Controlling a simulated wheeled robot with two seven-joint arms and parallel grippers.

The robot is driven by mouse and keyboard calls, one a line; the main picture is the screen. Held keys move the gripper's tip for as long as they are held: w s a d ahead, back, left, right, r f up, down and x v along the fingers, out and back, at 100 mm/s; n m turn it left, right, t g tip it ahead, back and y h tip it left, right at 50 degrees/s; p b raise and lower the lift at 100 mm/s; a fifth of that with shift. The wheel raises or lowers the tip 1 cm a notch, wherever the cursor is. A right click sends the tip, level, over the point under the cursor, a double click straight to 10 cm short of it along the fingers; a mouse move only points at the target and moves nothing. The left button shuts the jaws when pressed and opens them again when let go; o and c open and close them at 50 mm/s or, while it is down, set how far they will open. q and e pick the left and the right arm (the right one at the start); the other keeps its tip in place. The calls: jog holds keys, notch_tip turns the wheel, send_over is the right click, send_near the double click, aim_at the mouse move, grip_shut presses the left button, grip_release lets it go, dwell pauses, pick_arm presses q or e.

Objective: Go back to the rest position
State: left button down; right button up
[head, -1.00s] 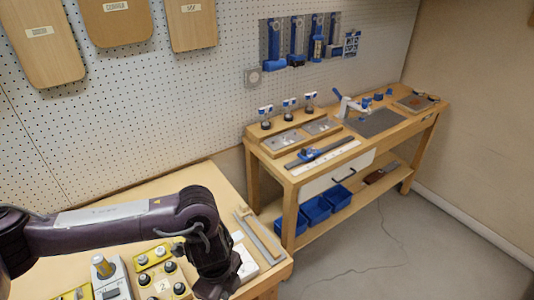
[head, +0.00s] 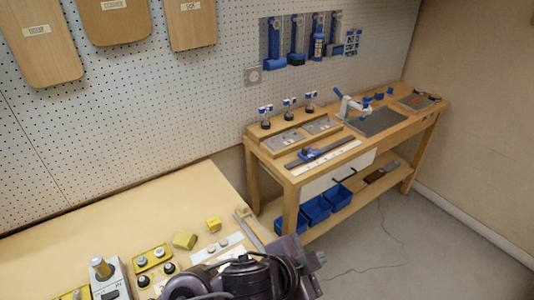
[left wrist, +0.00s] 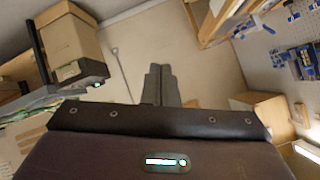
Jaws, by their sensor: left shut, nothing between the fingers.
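My left gripper (head: 318,258) is at the bottom centre of the head view, past the right front corner of the near bench, partly hidden by my own dark arm. In the left wrist view its two grey fingers (left wrist: 160,85) are together with nothing between them, over bare floor. My right gripper is in neither view.
A second bench (head: 350,150) with tools and blue bins (head: 317,210) stands beyond. The left wrist view shows a cardboard box (left wrist: 72,45).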

pick_arm(q)
jog(key=s+a+f+n+g+y, duration=0.1)
jog(key=a+f+n+y, duration=0.3)
jog(key=a, duration=0.6)
jog(key=a+f+n+y, duration=0.25)
jog(key=a+n, duration=0.35)
jog(key=a, duration=0.4)
jog(key=s+a+f+n+g+y, duration=0.2)
jog(key=s+a+f+n+g, duration=0.15)
jog(key=s+a, duration=0.45)
notch_tip(320, 180, down, 35)
jog(key=s+b, duration=0.2)
jog(key=b, duration=0.1)
jog(key=s+a+f+g+b, duration=0.2)
jog(key=s+a+f+b, duration=0.1)
jog(key=s+f, duration=1.5)
jog(key=shift+s+a+f, duration=0.3)
jog(key=shift+a+f, duration=0.35)
jog(key=shift+f, duration=0.3)
